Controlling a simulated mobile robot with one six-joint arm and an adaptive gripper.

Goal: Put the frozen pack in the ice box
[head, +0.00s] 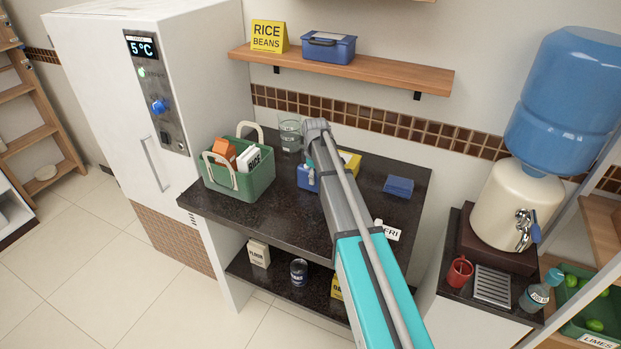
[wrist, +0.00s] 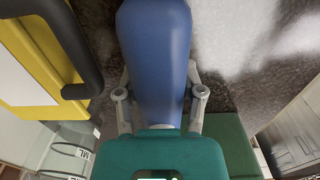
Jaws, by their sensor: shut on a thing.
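My gripper (wrist: 158,105) is shut on a blue, smooth, rounded pack, which I take as the frozen pack (wrist: 155,50). In the head view the blue pack (head: 305,180) shows just left of my arm, above or at the dark counter; I cannot tell if it touches. A yellow box (head: 350,162) stands right of it, partly hidden behind my arm. In the wrist view the yellow box (wrist: 25,75) has a pale panel and a dark handle, close to the left of the pack. No ice box label shows, so I cannot tell whether it is this box.
A green caddy (head: 240,180) with cartons stands left on the counter (head: 270,205). A glass jug (head: 290,135) is behind. A flat blue block (head: 398,187) lies right. A shelf (head: 400,76) above holds a blue lidded box (head: 329,48). A water dispenser (head: 500,205) stands far right.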

